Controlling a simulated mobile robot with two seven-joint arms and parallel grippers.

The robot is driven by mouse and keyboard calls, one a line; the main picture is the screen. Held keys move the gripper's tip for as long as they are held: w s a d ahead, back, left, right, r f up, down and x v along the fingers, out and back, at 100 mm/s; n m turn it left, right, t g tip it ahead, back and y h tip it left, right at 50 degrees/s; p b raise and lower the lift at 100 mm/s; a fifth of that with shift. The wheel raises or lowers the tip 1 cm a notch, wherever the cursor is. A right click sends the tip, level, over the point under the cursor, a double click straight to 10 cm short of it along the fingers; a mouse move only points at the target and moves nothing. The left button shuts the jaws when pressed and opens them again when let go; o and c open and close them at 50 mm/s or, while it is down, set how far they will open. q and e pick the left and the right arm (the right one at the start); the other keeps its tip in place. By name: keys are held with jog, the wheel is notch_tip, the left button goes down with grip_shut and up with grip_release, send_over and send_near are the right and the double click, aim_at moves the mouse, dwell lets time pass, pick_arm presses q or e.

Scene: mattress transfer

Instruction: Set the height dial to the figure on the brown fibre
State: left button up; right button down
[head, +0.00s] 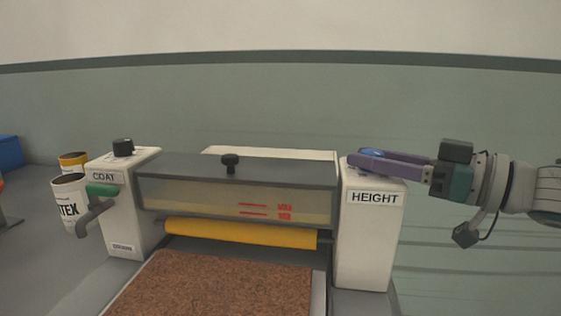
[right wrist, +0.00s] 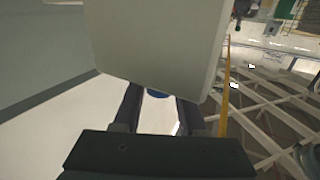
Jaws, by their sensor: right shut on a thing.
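The height dial (head: 372,153) is a blue knob on top of the white post labelled HEIGHT (head: 375,230). Only a bit of its blue top shows past the purple fingers. My right gripper (head: 368,159) reaches in from the right, its fingers shut on the dial. In the right wrist view a sliver of the blue dial (right wrist: 156,93) shows between the two fingers. The dial's scale and setting are hidden. The brown fibre (head: 215,290) lies on the bed in front of the yellow roller. No figure can be read on it. My left gripper is not in view.
A clear cover (head: 235,185) with a black knob spans the machine above the yellow roller (head: 240,234).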

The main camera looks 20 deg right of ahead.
dwell(0.4)
jog(key=shift+c, duration=2.3)
grip_release()
jog(key=p+v, duration=0.1)
jog(key=v, duration=0.9)
